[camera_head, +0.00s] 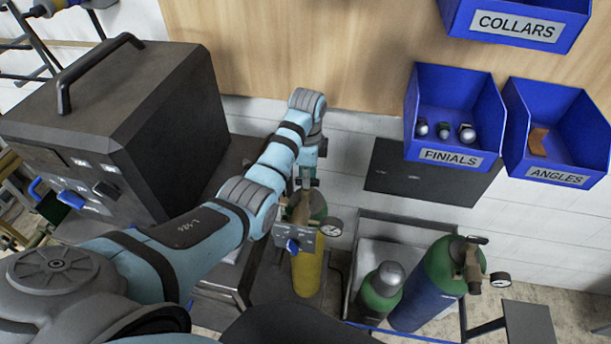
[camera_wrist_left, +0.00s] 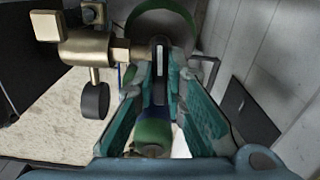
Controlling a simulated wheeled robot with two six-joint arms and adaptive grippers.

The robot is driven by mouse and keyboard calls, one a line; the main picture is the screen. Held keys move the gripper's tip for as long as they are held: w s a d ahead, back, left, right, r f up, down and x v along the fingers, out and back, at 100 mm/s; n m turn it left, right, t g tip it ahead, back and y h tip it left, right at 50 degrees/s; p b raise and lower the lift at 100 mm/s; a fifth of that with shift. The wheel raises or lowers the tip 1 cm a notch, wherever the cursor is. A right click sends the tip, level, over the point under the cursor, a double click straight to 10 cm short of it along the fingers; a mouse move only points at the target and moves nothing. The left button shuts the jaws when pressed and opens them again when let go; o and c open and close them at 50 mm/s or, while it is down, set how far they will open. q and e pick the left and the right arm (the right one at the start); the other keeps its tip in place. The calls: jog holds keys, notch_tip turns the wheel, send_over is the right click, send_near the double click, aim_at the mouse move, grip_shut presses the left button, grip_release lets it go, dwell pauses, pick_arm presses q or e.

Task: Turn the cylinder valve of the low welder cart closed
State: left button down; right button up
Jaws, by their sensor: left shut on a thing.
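The welder cart's gas cylinder (camera_head: 308,270) stands right of the welder, yellow below with a green shoulder. A round gauge (camera_head: 331,228) sits on its regulator. My left arm reaches over it from the left, and my left gripper (camera_head: 307,181) is at the cylinder's top. In the left wrist view the teal fingers are shut on the dark valve handle (camera_wrist_left: 159,66), which shows as a narrow upright bar between them. The brass valve fitting (camera_wrist_left: 92,47) is left of the fingers. The fingers partly hide the valve's contact area. My right gripper is out of view.
A dark welder box (camera_head: 120,125) stands at the left. A green-and-blue cylinder (camera_head: 430,290) and a smaller green cylinder (camera_head: 381,290) with a grey cap stand at the right. Blue finials (camera_head: 450,158) and angles (camera_head: 555,176) bins hang on the wall above.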

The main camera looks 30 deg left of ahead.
pick_arm(q)
jog(key=shift+m, duration=0.6)
jog(key=c, duration=1.7)
grip_release()
jog(key=shift+d, duration=0.1)
jog(key=shift+o, duration=0.2)
